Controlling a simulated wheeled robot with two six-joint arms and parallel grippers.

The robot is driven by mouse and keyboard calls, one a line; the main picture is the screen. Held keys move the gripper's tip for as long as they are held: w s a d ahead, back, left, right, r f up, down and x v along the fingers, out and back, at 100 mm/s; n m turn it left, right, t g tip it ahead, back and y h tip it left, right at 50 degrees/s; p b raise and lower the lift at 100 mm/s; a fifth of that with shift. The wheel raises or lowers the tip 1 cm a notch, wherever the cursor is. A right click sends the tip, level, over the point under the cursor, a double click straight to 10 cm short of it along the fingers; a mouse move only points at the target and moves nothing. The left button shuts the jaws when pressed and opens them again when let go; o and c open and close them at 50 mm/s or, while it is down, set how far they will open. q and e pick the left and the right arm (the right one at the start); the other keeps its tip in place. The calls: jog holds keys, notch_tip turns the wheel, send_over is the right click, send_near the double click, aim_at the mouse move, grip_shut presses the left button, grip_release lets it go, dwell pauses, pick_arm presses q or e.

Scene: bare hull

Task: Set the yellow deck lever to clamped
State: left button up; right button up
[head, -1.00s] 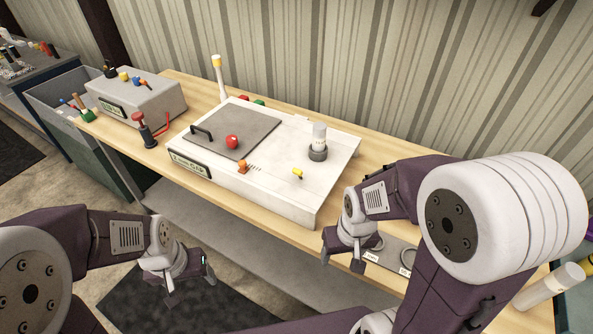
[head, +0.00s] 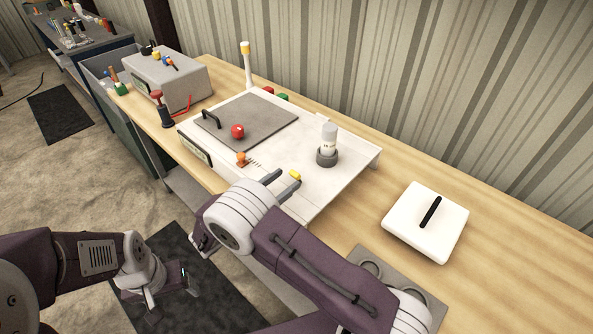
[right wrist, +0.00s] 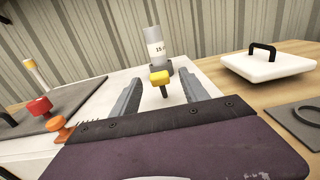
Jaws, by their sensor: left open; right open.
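The yellow lever (head: 295,176) is a small yellow-headed piece near the front right of the white deck (head: 345,165). In the right wrist view its yellow head (right wrist: 160,77) stands on a short dark stem. My right gripper (head: 284,181) is open over the deck's front edge. In the right wrist view the lever appears between the two spread fingers (right wrist: 162,92), toward their tips; I cannot tell whether they touch it. My left gripper (head: 172,297) is open and empty, low over the floor mat, away from the bench.
A white bottle (head: 329,138) in a dark ring stands behind the lever. A white lid with black handle (head: 413,228) rests on the bench at right.

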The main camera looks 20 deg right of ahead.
jog(key=shift+s+a+f, duration=0.15)
jog(key=shift+s+a, duration=0.1)
jog(key=shift+a, duration=0.55)
jog(key=p+x, duration=0.2)
jog(key=x, duration=0.7)
jog(key=shift+w+d+f, duration=0.1)
jog(key=shift+w+d, duration=0.1)
jog(key=shift+d, duration=0.1)
grip_shut()
